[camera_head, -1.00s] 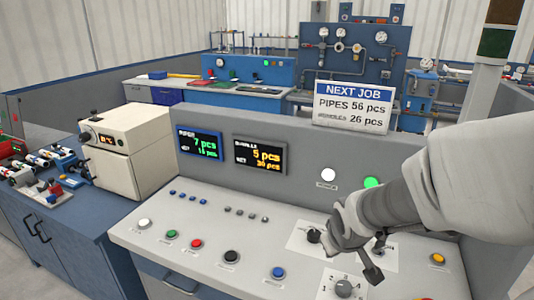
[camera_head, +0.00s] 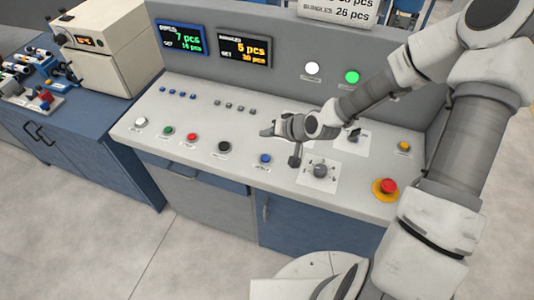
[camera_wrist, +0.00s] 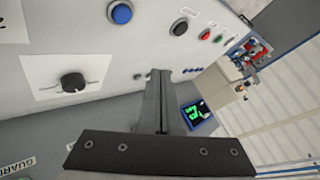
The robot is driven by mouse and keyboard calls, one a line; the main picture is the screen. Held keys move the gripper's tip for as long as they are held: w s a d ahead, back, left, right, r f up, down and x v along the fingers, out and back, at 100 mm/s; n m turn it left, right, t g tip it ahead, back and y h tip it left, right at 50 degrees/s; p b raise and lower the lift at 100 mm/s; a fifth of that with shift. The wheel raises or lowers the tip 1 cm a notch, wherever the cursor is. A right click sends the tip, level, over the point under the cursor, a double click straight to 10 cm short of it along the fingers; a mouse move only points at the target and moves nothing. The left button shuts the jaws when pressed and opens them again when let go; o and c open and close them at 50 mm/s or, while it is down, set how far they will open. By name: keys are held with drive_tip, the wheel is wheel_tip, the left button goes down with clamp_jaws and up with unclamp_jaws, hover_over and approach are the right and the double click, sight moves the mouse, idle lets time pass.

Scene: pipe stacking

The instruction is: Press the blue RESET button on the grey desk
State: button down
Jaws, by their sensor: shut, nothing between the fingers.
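The large blue button (camera_head: 265,158) sits at the right end of a row of round buttons on the sloped grey desk (camera_head: 185,118). Its label is too small to read. It also shows at the top of the wrist view (camera_wrist: 121,13), clear of my fingers. My gripper (camera_head: 267,132) is shut and empty, pointing left over the desk. In the head view it appears just behind the blue button, apart from it. In the wrist view the closed fingers (camera_wrist: 160,76) lie together over the panel, below and right of the button.
A black button (camera_head: 224,146) and a red button (camera_head: 191,137) are to its left. A rotary selector (camera_head: 320,171) stands to its right on a white plate. A red emergency stop (camera_head: 388,187) is at the desk's right front. The upright panel with two displays (camera_head: 245,48) rises behind.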

sight(268, 160)
drive_tip(key=shift+f, duration=0.15)
wheel_tip(268, 160, down, 9)
drive_tip(key=b, duration=0.7)
drive_tip(key=shift+r, duration=0.2)
idle(1.7)
drive_tip(key=shift+f+b, duration=0.4)
drive_tip(key=shift+b, duration=0.15)
drive_tip(key=shift+f+b, duration=0.35)
drive_tip(key=shift+f, duration=0.05)
idle(0.4)
drive_tip(key=shift+r, duration=0.1)
drive_tip(key=shift+r+p, duration=0.65)
drive_tip(key=shift+r, duration=0.05)
drive_tip(key=shift+r, duration=0.1)
